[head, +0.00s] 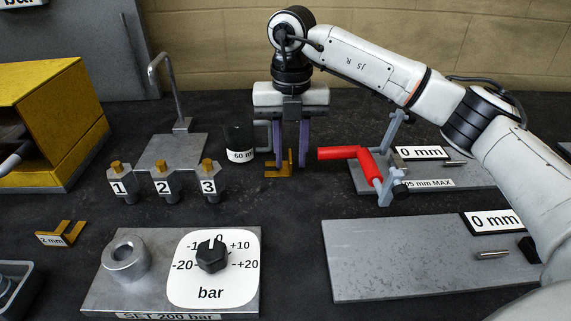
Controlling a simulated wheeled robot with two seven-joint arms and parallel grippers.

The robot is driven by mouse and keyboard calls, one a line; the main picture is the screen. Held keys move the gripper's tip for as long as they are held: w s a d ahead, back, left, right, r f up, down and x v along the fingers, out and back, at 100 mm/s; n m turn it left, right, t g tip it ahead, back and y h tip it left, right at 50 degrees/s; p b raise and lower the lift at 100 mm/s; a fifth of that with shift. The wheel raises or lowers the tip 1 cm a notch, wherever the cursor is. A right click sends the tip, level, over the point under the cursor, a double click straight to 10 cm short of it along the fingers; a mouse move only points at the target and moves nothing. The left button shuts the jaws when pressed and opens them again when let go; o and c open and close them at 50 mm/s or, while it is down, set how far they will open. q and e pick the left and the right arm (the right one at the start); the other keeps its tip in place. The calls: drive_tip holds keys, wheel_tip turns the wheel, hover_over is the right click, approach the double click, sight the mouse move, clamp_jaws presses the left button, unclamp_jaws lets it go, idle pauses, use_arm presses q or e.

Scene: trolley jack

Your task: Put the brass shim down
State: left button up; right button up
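A small brass shim (283,172) with an upright tab stands on the dark bench top in the middle of the head view. My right gripper (291,160) points straight down over it. Its two purple fingers are apart, one on each side of the upright tab, with a gap showing between them. The shim looks to rest on the bench, though its contact underneath is hard to see. A second brass shim (70,232) with a "2 mm" label lies at the left. My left gripper is not in view.
A red-handled crank (352,155) on a grey plate stands close right of the gripper. A dark "60 mm" mug-like piece (240,142) is close left. Numbered valves (162,184) and a bar dial panel (213,268) are nearer. Bare bench lies between shim and dial.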

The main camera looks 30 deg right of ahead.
clamp_jaws()
